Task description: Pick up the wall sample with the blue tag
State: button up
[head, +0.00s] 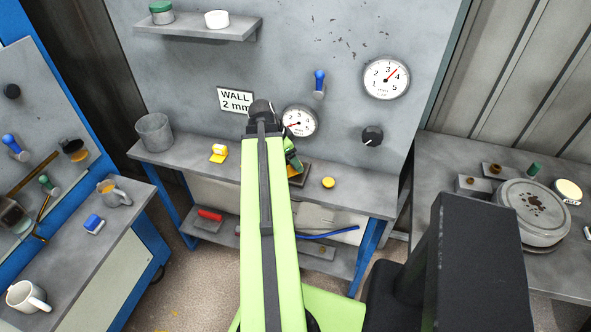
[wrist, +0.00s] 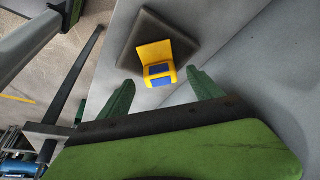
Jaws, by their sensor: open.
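The wall sample with the blue tag (wrist: 155,54) is a yellow angled piece with blue patches on its near part, seen in the wrist view. It rests on a dark square pad (wrist: 186,47) on the grey bench. My gripper (wrist: 160,88) is open and empty, its green fingers apart on either side just short of the sample. Part of the dark pad (head: 304,171) shows beside my gripper.
On the middle bench (head: 366,200) stand a grey bin (head: 154,132), another yellow piece (head: 218,153) and a yellow round object (head: 328,182). The panel behind carries gauges (head: 386,78), a knob (head: 372,135) and a blue-handled lever (head: 319,82).

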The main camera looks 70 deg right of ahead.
aim_at(292, 167)
jog(key=b+x, duration=0.2)
jog(key=x, duration=0.1)
jog(key=shift+f, duration=0.25)
jog(key=shift+d+r, duration=0.1)
jog(key=shift+r, duration=0.05)
jog(key=shift+c, duration=0.2)
jog(key=shift+r, duration=0.1)
jog(key=c, duration=1.5)
